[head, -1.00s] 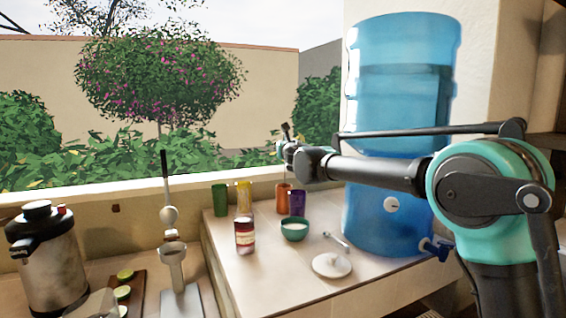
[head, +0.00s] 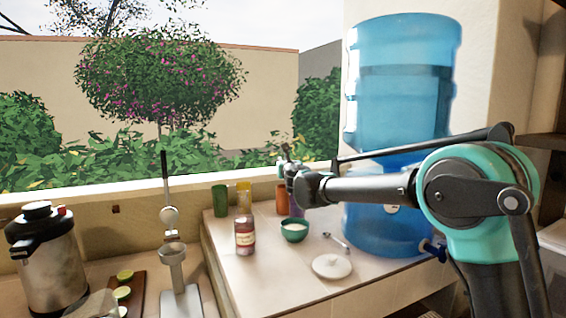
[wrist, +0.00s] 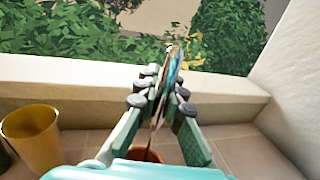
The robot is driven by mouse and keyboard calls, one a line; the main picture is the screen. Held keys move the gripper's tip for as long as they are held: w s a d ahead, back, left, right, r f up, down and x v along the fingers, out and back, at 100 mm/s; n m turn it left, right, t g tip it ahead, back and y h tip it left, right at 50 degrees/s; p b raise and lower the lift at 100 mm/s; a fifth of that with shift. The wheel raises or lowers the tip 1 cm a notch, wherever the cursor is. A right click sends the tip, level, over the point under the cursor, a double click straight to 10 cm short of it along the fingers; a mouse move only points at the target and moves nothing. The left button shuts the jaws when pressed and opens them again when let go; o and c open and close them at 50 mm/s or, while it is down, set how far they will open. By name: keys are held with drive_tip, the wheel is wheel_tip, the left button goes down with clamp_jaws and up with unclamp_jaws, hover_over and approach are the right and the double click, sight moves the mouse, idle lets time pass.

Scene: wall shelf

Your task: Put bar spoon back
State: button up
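My gripper (head: 284,156) is raised above the row of cups at the back of the raised counter. In the wrist view, my gripper's fingers (wrist: 163,98) are closed around a thin, shiny, upright item that looks like the bar spoon (wrist: 172,68). Its lower end runs down toward an orange cup (wrist: 147,155), which is partly hidden behind my gripper. The orange cup also shows in the head view (head: 281,197). I cannot tell whether the spoon's lower end is inside the cup.
A green cup (head: 220,200), a yellow cup (head: 243,196) and a red-labelled jar (head: 244,238) stand left of it. A green bowl (head: 294,231), white lid (head: 332,267) and small spoon (head: 337,242) are in front. A big blue water jug (head: 400,100) stands right, close behind my arm.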

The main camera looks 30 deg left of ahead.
drive_tip(key=o, duration=0.3)
drive_tip(key=v, duration=1.2)
drive_tip(key=shift+r, duration=0.15)
